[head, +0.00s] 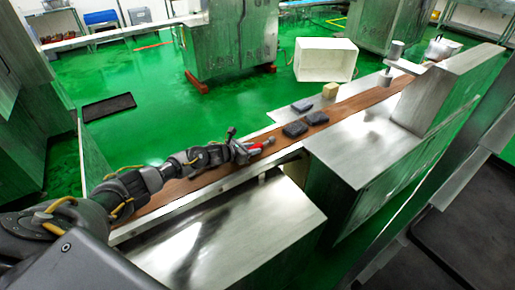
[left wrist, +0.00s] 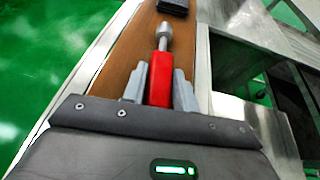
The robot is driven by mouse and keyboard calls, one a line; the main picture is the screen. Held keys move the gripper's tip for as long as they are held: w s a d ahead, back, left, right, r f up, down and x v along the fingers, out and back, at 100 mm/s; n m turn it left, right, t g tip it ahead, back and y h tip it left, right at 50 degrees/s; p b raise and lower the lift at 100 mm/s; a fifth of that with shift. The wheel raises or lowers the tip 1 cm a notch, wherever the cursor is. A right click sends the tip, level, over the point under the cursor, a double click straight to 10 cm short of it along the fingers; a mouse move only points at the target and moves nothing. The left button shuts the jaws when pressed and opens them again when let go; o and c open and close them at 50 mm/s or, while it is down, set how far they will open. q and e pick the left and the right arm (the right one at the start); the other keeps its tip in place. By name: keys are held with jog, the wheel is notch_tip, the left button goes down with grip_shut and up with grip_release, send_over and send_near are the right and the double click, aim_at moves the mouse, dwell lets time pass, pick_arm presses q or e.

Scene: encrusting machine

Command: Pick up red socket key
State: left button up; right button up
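The red socket key (head: 256,146) has a red handle and a silver socket end. It is over the brown belt in the head view, pointing away from my left gripper. In the left wrist view the key (left wrist: 161,72) runs lengthwise between the two grey fingers, its socket end towards the far end of the belt. My left gripper (left wrist: 160,92) has its fingers close against both sides of the handle and appears shut on it. It also shows in the head view (head: 240,149), low over the belt. The near end of the handle is hidden. My right gripper is not in view.
Dark blocks (head: 295,129) and a tan block (head: 330,90) are on the line farther along the belt (head: 200,182). A metal housing (head: 232,225) stands beside the near belt.

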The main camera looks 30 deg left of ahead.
pick_arm(q)
jog(key=c, duration=0.6)
jog(key=shift+o, duration=0.2)
jog(key=shift+r, duration=0.1)
jog(key=shift+r, duration=0.5)
jog(key=s+d+r+b, duration=0.1)
jog(key=s+r+b, duration=0.2)
jog(key=s+r, duration=0.9)
jog(key=shift+s+b, duration=0.4)
jog(key=shift+s, duration=0.6)
